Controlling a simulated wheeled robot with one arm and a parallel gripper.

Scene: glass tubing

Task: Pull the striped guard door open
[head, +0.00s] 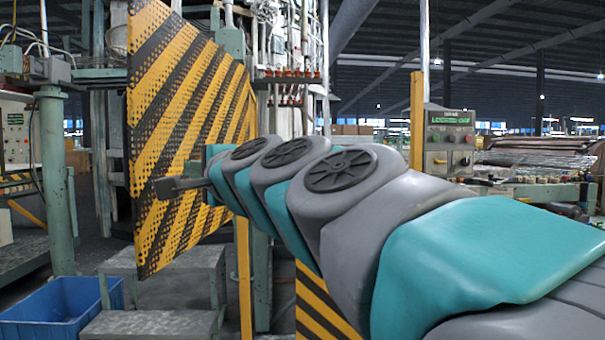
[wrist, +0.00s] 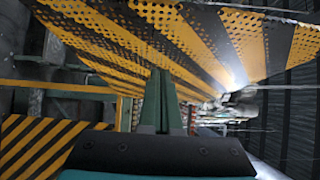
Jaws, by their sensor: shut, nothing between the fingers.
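The striped guard door (head: 180,120) is a perforated yellow-and-black panel left of centre in the head view. It stands at an angle, its left edge nearer to me and its right edge farther back by the machine frame. I cannot tell whether the fingertips touch the panel. No handle is clearly visible.
A grey step (head: 165,260) and a blue crate (head: 62,308) stand below the door at left. A yellow post (head: 244,280) and a lower striped panel (head: 322,312) stand near my arm. A control box (head: 450,135) with a green display is at right.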

